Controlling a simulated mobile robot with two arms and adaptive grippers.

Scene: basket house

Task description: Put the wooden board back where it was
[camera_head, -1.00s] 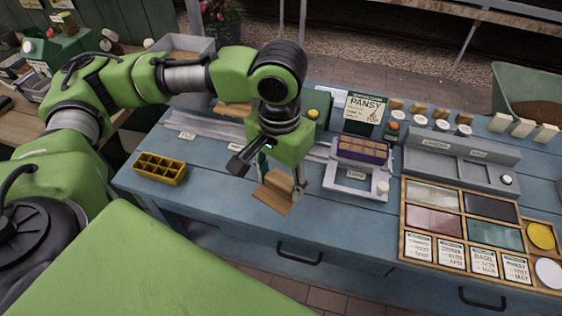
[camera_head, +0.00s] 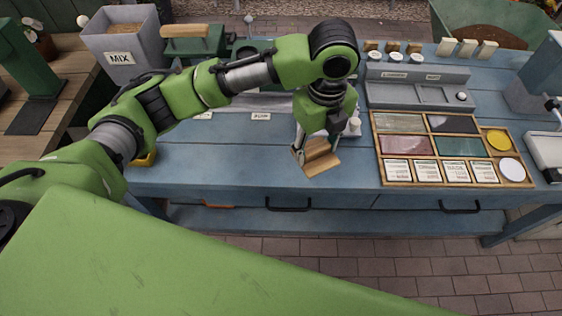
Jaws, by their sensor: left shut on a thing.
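My left arm reaches in from the left, and the wrist points down over the board. My right gripper is out of view.
A wooden-framed tray (camera_head: 377,150) of cards and coloured panels lies to the right of the board. A grey rack (camera_head: 415,92) stands behind it. A grey MIX bin (camera_head: 122,50) stands at the back left. Bare bench top lies left of the board.

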